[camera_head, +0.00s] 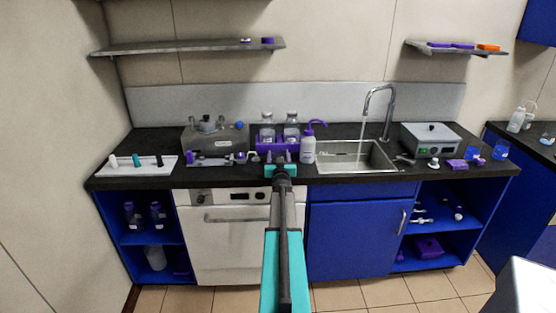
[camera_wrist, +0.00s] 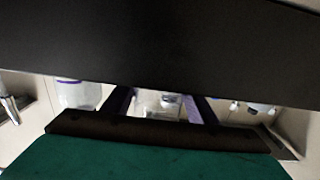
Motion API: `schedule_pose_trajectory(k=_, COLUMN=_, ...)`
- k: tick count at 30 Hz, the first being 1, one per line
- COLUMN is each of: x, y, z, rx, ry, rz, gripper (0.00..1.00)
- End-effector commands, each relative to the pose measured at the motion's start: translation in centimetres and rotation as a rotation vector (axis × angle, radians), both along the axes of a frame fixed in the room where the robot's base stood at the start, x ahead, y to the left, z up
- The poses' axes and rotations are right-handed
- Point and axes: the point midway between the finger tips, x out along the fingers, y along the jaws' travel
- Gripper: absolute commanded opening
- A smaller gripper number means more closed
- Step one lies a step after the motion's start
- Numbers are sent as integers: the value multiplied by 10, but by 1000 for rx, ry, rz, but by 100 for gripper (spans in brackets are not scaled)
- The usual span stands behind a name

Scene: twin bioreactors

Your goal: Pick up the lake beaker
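No beaker in view bears a readable lake label, so I cannot tell which one it is. Two small blue containers, possibly beakers, stand at the counter's right end: one near the corner (camera_head: 501,150) and one left of it (camera_head: 473,153). My gripper (camera_head: 280,158) reaches out over the counter's front edge, before a purple rack (camera_head: 263,147) with two clear bottles (camera_head: 267,128). In the wrist view my gripper (camera_wrist: 158,106) shows two purple fingers apart, with a blurred clear vessel (camera_wrist: 165,98) beyond them. I cannot make out anything gripped. A dark bar hides much of this view.
A white wash bottle (camera_head: 308,149) with a purple spout stands right of the rack, close to my gripper. The sink (camera_head: 352,157) and its tall faucet (camera_head: 379,97) are further right. A grey box device (camera_head: 430,138) and a white tray (camera_head: 137,166) flank the counter.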

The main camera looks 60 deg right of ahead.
Motion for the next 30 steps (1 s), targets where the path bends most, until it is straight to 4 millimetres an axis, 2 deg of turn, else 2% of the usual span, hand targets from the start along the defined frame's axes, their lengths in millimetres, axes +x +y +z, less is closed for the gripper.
schedule_pose_trajectory(k=1, x=0, y=0, z=0, rx=0, ry=0, rz=0, gripper=41)
schedule_pose_trajectory(k=3, x=0, y=0, z=0, rx=0, ry=0, rz=0, gripper=29)
schedule_pose_trajectory(k=5, x=0, y=0, z=0, rx=0, ry=0, rz=0, gripper=25)
schedule_pose_trajectory(k=17, x=-1, y=0, z=7, rx=-2, ry=0, rz=0, gripper=25)
schedule_pose_trajectory(k=22, x=-1, y=0, z=19, rx=-2, ry=0, rz=-1, gripper=25)
schedule_pose_trajectory(k=26, x=-1, y=0, z=38, rx=-4, ry=-2, rz=-1, gripper=25)
schedule_pose_trajectory(k=30, x=-14, y=15, z=37, rx=-1, ry=1, rz=-1, gripper=25)
